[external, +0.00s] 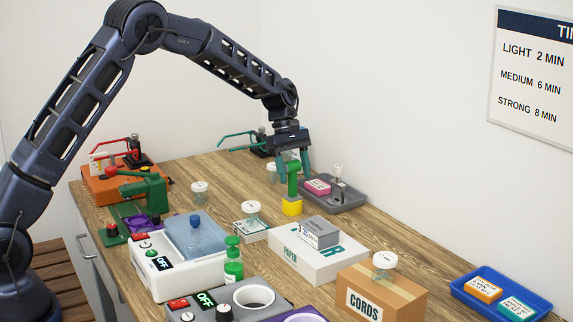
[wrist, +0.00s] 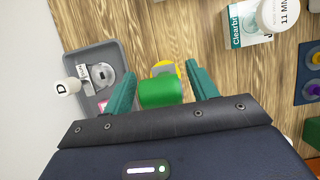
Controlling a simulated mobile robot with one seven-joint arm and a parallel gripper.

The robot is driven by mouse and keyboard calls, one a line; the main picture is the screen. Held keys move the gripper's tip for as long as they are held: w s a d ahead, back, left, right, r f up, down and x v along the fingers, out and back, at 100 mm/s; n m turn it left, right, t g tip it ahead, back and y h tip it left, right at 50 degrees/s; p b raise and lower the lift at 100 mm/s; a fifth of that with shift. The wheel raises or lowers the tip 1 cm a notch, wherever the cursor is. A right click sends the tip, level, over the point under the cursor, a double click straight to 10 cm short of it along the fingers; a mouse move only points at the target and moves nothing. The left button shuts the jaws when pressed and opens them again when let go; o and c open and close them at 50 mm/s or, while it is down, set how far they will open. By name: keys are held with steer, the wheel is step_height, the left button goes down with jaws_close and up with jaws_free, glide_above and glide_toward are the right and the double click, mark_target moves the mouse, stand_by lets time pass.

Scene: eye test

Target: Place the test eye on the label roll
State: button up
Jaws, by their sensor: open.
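My gripper (external: 294,175) is open, with its teal fingers either side of an upright green piece (external: 292,187) with a yellow base (external: 292,207). In the wrist view the green piece (wrist: 160,93) lies between the fingertips (wrist: 160,69), with the yellow base (wrist: 166,66) beyond it; I cannot tell whether the fingers touch it. No label names the test eye or the label roll, and I cannot tell which things they are. Several clear jars with white lids stand about, one (external: 250,208) on a small box and one (external: 384,262) on the cords carton.
A grey tray (external: 345,207) with a pink box and a white-knobbed metal piece is close beside my gripper. A white paper box (external: 310,262), the cords carton (external: 405,296) and a blue tray (external: 470,302) stand at front right. Appliances crowd the left. Some bare wood shows mid-table.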

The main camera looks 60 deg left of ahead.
steer(key=v, duration=1.2)
steer(key=s+d+r+m+y, duration=0.1)
steer(key=s+d+r+m, duration=0.35)
steer(key=s+r, duration=0.7)
steer(key=s+d+r+m+t+y, duration=0.1)
steer(key=s+d+r+m, duration=0.15)
steer(key=s, duration=0.55)
steer(key=s+d+r+m+t, duration=0.1)
steer(key=s+d+r+m, duration=0.15)
steer(key=s, duration=0.45)
steer(key=s+d+f+m+t, duration=0.1)
steer(key=s+f+m, duration=0.1)
steer(key=s, duration=0.7)
steer(key=s+d+f+m+y, duration=0.1)
steer(key=s+d+f+m, duration=0.1)
steer(key=s, duration=0.8)
steer(key=s+d+f+m+t+y, duration=0.1)
steer(key=s+m, duration=0.3)
steer(key=s, duration=0.5)
steer(key=shift+s+d+f+t, duration=0.3)
steer(key=shift+d+f, duration=0.2)
steer(key=shift+d, duration=0.1)
steer(key=shift+m, duration=0.25)
